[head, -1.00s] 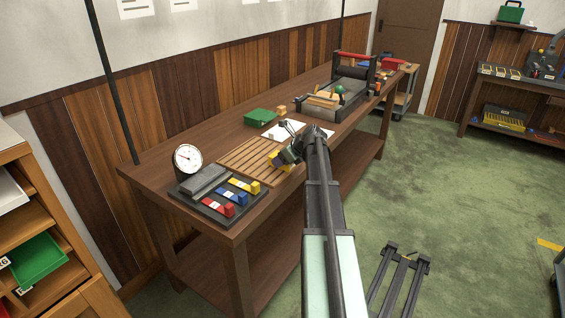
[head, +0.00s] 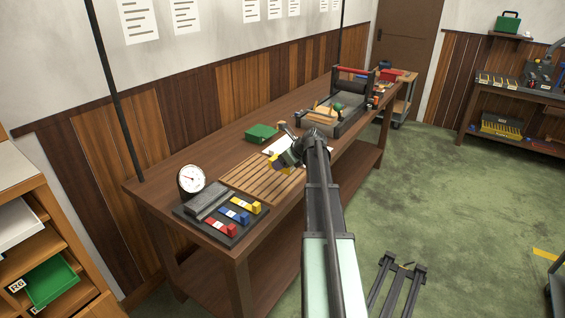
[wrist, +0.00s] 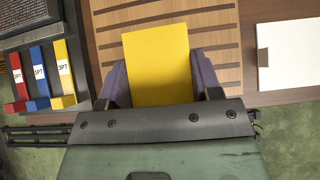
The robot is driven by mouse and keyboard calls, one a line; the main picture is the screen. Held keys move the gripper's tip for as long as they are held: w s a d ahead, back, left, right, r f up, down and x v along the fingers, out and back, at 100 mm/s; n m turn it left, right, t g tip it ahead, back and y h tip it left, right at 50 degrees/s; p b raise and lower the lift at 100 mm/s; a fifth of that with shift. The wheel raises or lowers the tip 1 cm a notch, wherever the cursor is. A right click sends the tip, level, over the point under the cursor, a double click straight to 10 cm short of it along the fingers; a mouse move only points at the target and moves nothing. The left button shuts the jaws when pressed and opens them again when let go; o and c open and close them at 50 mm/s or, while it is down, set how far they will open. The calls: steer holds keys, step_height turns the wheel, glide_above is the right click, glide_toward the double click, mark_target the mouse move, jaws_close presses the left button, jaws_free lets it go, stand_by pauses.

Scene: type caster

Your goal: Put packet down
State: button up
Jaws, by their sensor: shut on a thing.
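A plain yellow packet (wrist: 157,62) is held between the purple fingers of my gripper (wrist: 161,82) in the wrist view. The gripper is shut on it. Below it lies a slatted wooden board (wrist: 215,35), partly hidden by the packet. In the head view my gripper (head: 287,158) is over the right end of the slatted board (head: 250,178), on the wooden bench (head: 175,158). Only a little of the yellow packet (head: 275,162) shows there. I cannot tell how large the gap to the board is.
A dark tray (head: 184,211) with red, blue and yellow blocks and a dial gauge (head: 191,180) stand left of the board. A white sheet (wrist: 288,55) lies to its right. A green box (head: 261,132) and a press (head: 345,105) stand farther back.

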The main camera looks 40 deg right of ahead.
step_height(320, 180, up, 13)
steer(key=p, duration=1)
